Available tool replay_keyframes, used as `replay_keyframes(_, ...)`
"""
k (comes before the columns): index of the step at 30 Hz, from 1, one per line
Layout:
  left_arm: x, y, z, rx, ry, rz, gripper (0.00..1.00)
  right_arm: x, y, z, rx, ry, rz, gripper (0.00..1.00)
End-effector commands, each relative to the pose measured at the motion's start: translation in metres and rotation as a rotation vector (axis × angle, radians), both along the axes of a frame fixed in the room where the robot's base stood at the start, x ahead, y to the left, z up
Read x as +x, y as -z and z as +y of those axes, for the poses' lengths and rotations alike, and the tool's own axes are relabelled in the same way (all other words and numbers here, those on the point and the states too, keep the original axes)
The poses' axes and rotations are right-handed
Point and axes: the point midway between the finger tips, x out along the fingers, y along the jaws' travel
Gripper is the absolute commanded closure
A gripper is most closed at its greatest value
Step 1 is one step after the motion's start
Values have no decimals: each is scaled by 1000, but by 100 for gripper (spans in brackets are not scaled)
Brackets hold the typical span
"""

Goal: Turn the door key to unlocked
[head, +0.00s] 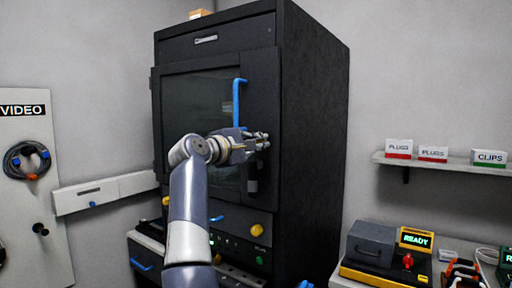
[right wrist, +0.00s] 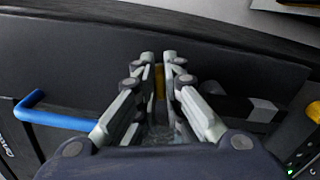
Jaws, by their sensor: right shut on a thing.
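A tall black cabinet (head: 315,130) has a dark glass door (head: 190,115) with a blue upright handle (head: 237,100). The handle also shows at the left of the right wrist view (right wrist: 60,118). My right gripper (head: 264,141) is at the door's right edge, below and right of the handle. In the right wrist view its fingertips (right wrist: 160,62) are shut on a narrow yellow piece, the door key (right wrist: 160,82). The fingers hide most of the key, so I cannot tell how far it is turned. My left gripper is not in view.
A dark bar with a grey end (right wrist: 262,110) sticks out beside the fingers. Yellow knobs (head: 257,230) are lower on the cabinet. A shelf (head: 440,166) with labelled boxes and a bench with a READY device (head: 415,240) stand at right. A VIDEO panel (head: 25,220) is at left.

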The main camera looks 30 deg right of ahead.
Motion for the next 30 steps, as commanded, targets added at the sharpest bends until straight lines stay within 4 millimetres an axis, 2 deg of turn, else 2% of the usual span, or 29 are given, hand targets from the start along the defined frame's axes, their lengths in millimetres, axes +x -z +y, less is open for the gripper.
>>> replay_keyframes(12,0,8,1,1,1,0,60,0,1,0,83,-2,-207,100)
replay_keyframes(30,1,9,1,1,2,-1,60,0,0,0,97,-2,-248,100)
